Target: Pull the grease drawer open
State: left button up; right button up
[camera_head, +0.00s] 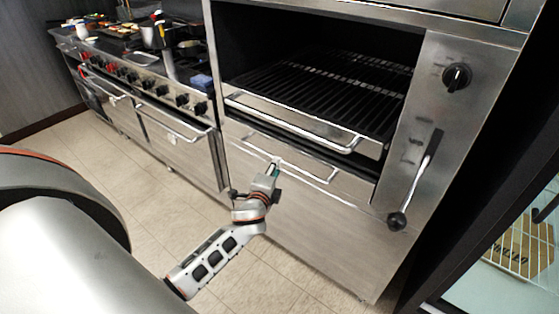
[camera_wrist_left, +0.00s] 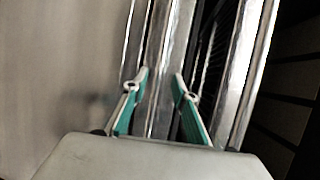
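The grease drawer (camera_head: 300,158) is a steel front below the grill opening of the broiler, with a long bar handle (camera_head: 318,178). It looks shut in the head view. My left gripper (camera_head: 273,169) is at the left part of this handle. In the left wrist view, the two green-and-grey fingers of my left gripper (camera_wrist_left: 161,76) stand apart, with bright steel bars running lengthwise between and beyond them. The fingers look open around the handle; I cannot see clear contact. My right gripper is not in view.
A second bar handle (camera_head: 345,147) runs just above, in front of the grill rack (camera_head: 330,95). A lever with a dark knob (camera_head: 398,221) hangs at the right of the broiler. A range (camera_head: 165,88) stands to the left. The tiled floor in front is clear.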

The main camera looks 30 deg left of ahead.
pick_arm(q)
jog(key=x, duration=0.6)
jog(key=shift+w+f+b, duration=0.1)
jog(key=shift+f+b, duration=0.05)
jog(key=shift+b, duration=0.2)
grip_shut()
